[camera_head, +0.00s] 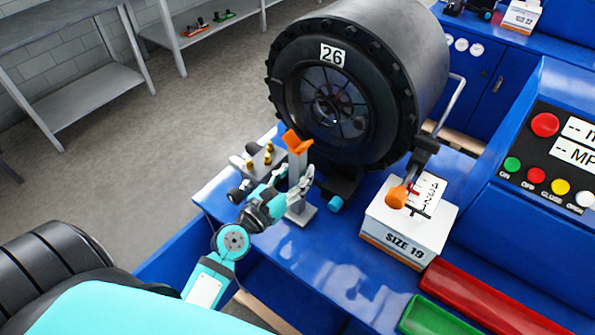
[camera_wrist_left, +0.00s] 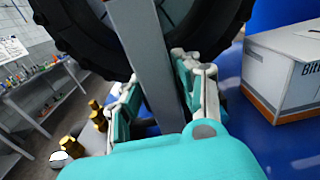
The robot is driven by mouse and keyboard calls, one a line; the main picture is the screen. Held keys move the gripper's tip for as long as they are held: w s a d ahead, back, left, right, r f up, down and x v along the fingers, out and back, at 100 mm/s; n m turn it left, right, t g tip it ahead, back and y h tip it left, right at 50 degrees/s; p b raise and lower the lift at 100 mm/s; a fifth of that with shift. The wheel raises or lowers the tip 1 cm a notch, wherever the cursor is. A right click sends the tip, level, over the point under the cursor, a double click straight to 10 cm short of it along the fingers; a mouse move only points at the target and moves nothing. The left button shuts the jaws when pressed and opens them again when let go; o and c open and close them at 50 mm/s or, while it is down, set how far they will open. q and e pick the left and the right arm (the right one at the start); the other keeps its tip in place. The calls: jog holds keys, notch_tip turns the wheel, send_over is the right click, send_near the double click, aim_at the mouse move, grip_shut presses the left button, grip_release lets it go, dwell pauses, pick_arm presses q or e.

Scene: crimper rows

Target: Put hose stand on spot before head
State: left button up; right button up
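The hose stand is a grey post with an orange cradle on top (camera_head: 297,142) and a flat grey base. It stands upright in front of the crimper head (camera_head: 335,95), a large black drum marked 26. Its base is at or just above the blue bench top; I cannot tell which. My left gripper (camera_head: 293,180) is around the post at mid-height. In the left wrist view the grey post (camera_wrist_left: 155,65) runs between both fingers, which lie close against its sides. The marked spot cannot be made out. My right gripper is not in view.
A white SIZE 19 box (camera_head: 408,228) sits right of the stand, beneath an orange-knobbed lever (camera_head: 397,196). Brass-topped fittings (camera_head: 266,155) lie left of the post. Red (camera_head: 480,298) and green (camera_head: 430,318) trays are at front right. Bare blue bench lies before the box.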

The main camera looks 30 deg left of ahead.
pick_arm(q)
jog(key=shift+o, duration=1.4)
jog(key=shift+s+d+r, duration=0.1)
jog(key=shift+r, duration=0.1)
jog(key=s+a+b, duration=0.1)
jog(key=s+b, duration=0.4)
jog(key=s, duration=0.6)
jog(key=shift+s+a+b, duration=0.35)
jog(key=shift+s+a, duration=0.05)
